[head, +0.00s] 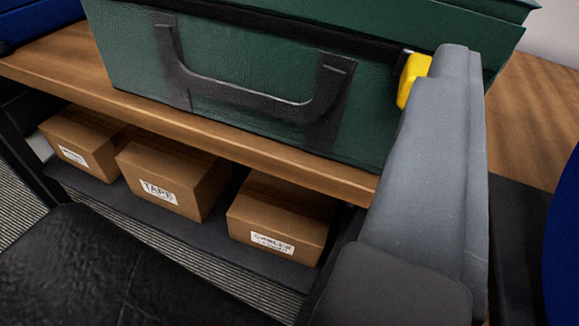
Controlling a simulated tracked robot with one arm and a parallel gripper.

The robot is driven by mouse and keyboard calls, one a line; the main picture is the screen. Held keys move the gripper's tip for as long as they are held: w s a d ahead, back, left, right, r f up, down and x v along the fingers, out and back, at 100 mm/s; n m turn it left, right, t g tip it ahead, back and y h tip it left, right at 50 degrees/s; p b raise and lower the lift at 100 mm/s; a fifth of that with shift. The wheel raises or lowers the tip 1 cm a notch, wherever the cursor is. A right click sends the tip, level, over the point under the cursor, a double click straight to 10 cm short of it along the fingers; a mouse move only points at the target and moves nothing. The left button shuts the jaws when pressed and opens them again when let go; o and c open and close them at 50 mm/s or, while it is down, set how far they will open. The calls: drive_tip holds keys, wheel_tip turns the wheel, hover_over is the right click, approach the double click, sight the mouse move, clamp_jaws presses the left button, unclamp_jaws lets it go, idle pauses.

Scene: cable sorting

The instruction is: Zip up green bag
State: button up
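The green bag (130,62) stands on the wooden bench top, filling the upper middle of the view. A black carry handle (245,97) is on its near face, and a dark zip strip (290,40) runs along its upper edge. A yellow zip pull (412,80) shows at the right end of that strip. My grey gripper (448,65) reaches up at the right, its tip right against the yellow pull in the picture and hiding part of it. One finger seems to cover the other, so whether they pinch the pull is not clear.
The wooden bench (230,145) has bare top at the right. Several labelled cardboard boxes (172,172) sit on a dark lower shelf (150,218). A black padded surface (75,265) is at lower left. Blue objects show at top left (38,20) and the right edge (566,240).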

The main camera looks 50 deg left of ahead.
wheel_tip(320, 180, down, 5)
drive_tip(key=s+g+y, duration=0.1)
drive_tip(key=s, duration=0.2)
drive_tip(key=b+x, duration=0.2)
drive_tip(key=x, duration=1.1)
drive_tip(key=shift+w+a+r, duration=0.15)
drive_tip(key=shift+w+a, duration=0.1)
